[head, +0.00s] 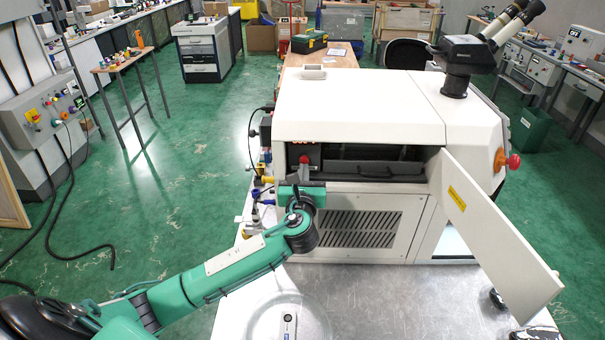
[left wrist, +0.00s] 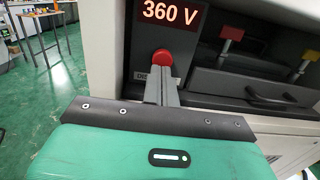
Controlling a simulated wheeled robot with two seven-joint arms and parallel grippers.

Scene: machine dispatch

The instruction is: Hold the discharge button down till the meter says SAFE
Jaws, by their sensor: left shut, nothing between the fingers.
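The meter (left wrist: 170,13) reads 360 V in glowing digits in the left wrist view. The red round discharge button (left wrist: 162,60) sits just below it on a dark panel, above a partly covered label. The button also shows in the head view (head: 303,159), at the left of the white machine's open front. My left gripper (left wrist: 161,82) is shut and empty, its fingertips directly in front of the button and overlapping its lower edge. I cannot tell whether they touch it or whether it is pressed in. My right gripper is not in view.
The white machine (head: 360,105) has its front door (head: 495,235) swung open to the right. A drawer with a black handle (left wrist: 250,98) and red and yellow fittings lie right of the button.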

